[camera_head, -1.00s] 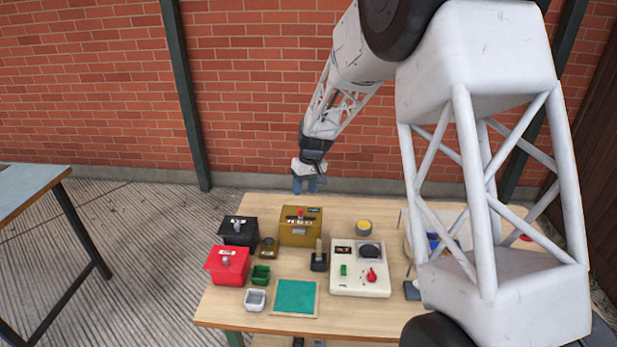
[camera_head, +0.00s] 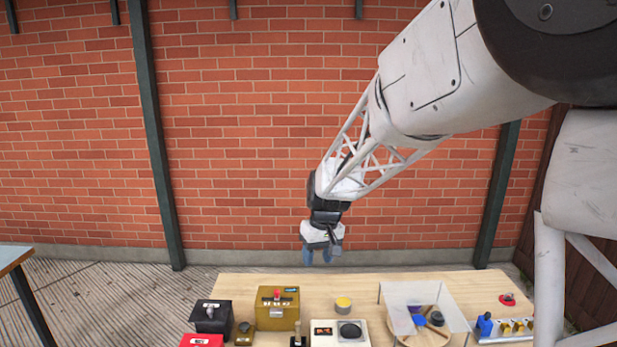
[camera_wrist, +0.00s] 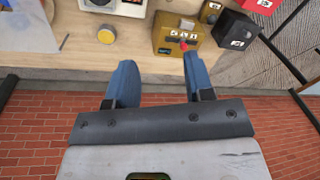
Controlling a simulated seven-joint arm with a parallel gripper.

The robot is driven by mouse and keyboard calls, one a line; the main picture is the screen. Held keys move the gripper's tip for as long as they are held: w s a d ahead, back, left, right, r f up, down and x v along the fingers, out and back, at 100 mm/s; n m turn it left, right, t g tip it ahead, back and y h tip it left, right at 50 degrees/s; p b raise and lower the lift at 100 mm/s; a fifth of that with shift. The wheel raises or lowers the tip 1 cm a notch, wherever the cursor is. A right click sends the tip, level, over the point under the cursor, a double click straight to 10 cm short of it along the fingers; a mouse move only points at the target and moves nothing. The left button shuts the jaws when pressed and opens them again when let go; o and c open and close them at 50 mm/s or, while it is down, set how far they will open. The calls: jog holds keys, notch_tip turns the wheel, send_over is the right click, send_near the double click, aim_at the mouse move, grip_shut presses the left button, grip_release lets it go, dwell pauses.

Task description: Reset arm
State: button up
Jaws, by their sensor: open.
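My gripper (camera_head: 317,257) hangs fingers-down above the back edge of the wooden table (camera_head: 370,288), in front of the brick wall. In the wrist view its two blue fingers (camera_wrist: 155,85) are apart with nothing between them. The mustard-coloured box (camera_head: 277,311) with a red knob stands on the table below and left of the gripper in the head view. In the wrist view this mustard box (camera_wrist: 172,42) shows beyond the fingertips. The gripper touches nothing that I can see.
A yellow-topped round button (camera_head: 343,304), a white panel with a dark dial (camera_head: 325,331), a black box (camera_head: 211,315) and a red box (camera_head: 202,341) are on the table. A clear-sided container (camera_head: 462,320) and a blue object (camera_head: 484,324) stand to the right. Air above the table is free.

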jog(key=s+d+r+m, duration=0.1)
jog(key=s+d+r, duration=0.15)
jog(key=s, duration=0.35)
jog(key=s+d+r+m+t, duration=0.1)
jog(key=s+d+r, duration=0.1)
jog(key=s+d, duration=0.3)
jog(key=s+d+r+m, duration=0.1)
jog(key=s+d+r, duration=0.2)
jog(key=s, duration=0.4)
jog(key=s+d+m+h, duration=0.1)
jog(key=s+d, duration=0.1)
jog(key=s, duration=0.7)
jog(key=s+d+f+m+t, duration=0.1)
jog(key=s+d, duration=0.2)
jog(key=s, duration=0.6)
jog(key=shift+d+t+h, duration=0.3)
jog(key=shift+h, duration=0.1)
